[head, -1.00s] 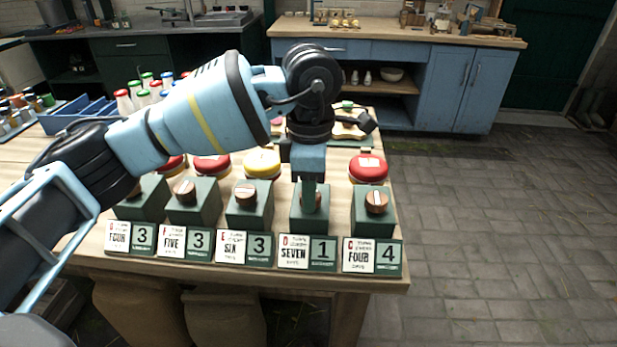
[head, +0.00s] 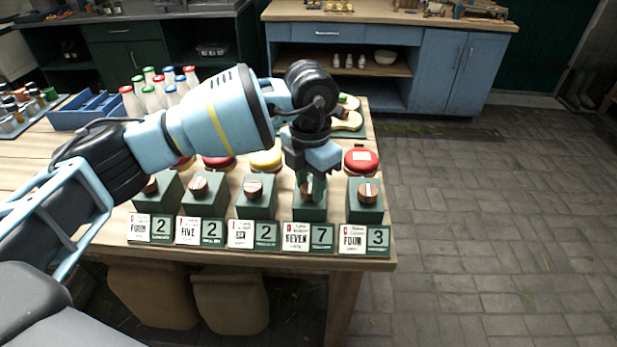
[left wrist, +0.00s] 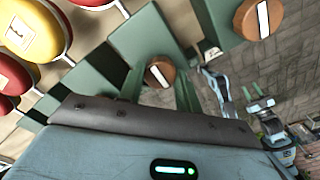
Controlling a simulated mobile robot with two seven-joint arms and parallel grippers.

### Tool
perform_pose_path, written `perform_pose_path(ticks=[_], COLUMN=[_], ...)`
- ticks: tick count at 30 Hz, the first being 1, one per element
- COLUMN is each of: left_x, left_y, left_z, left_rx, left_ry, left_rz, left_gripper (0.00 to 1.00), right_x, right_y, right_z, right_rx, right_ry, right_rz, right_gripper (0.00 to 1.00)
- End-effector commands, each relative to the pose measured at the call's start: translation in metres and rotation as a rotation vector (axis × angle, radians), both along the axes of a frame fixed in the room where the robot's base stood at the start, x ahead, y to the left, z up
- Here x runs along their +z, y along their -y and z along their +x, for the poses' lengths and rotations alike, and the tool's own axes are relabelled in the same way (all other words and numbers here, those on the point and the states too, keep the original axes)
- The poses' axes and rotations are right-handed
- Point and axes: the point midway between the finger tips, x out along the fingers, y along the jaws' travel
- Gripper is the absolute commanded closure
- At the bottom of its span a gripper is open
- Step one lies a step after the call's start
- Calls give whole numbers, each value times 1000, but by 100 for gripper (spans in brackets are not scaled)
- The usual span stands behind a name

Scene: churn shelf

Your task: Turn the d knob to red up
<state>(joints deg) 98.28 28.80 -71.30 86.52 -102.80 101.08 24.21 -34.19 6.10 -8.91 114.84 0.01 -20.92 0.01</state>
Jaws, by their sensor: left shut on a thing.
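Several round wooden knobs stand on green blocks in a row along the table's front edge. My left gripper (head: 311,186) points down at the fourth knob from the left (head: 305,191), which it partly hides. In the left wrist view, that knob (left wrist: 160,72) with a white bar on top sits between the two green fingers (left wrist: 160,88), which are shut on it. I see no red mark on it.
The knob at the right end (head: 367,192) stands close by; other knobs stand to the left. Red and yellow domed buttons (head: 361,159) sit behind the blocks. Capped bottles (head: 152,95) and a blue crate (head: 85,111) stand at the back left. The floor at right is clear.

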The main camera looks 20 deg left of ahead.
Motion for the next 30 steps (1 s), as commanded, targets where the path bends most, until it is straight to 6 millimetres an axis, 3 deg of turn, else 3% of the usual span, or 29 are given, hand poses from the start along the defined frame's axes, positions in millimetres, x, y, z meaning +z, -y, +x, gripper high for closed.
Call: perform_pose_path(ticks=[18, 19, 23, 30], left_x=[2, 2, 1, 1], left_y=[0, 0, 0, 0], left_z=[1, 1, 1, 0], left_rx=[41, 41, 40, 39], left_ry=[5, 5, 4, 2], left_rz=[-2, -2, -1, -1], left_gripper=[89, 62, 45, 44], right_x=[2, 2, 2, 3], right_y=[2, 2, 2, 2], right_z=[-2, -2, -2, 3], right_rx=[2, 2, 2, 2], right_ry=[-3, -3, -1, 7], right_rz=[-3, -3, -4, -3], right_gripper=[64, 64, 64, 64])
